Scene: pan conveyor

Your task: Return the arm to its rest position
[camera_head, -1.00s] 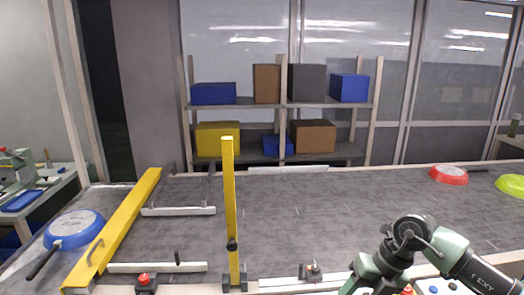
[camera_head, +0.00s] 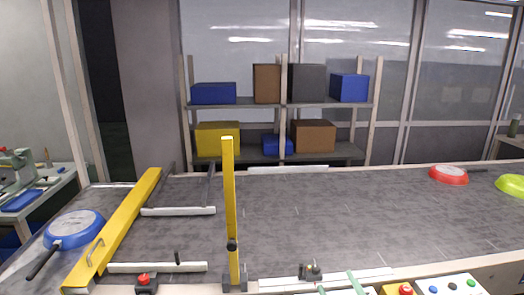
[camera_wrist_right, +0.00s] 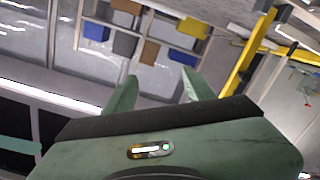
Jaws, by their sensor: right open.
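My right gripper (camera_head: 340,288) shows only as green fingertips at the bottom edge of the head view, near the front edge of the conveyor. In the right wrist view its two green fingers (camera_wrist_right: 160,90) are spread apart with nothing between them. The rest of my right arm is out of the head view. My left gripper is not in view.
A grey conveyor (camera_head: 330,220) fills the middle. A blue pan (camera_head: 75,228) lies at left beyond a yellow bar (camera_head: 120,225). A yellow post (camera_head: 230,200) stands upright. A red pan (camera_head: 449,176) and a green pan (camera_head: 512,185) lie far right. A control panel (camera_head: 440,287) is in front.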

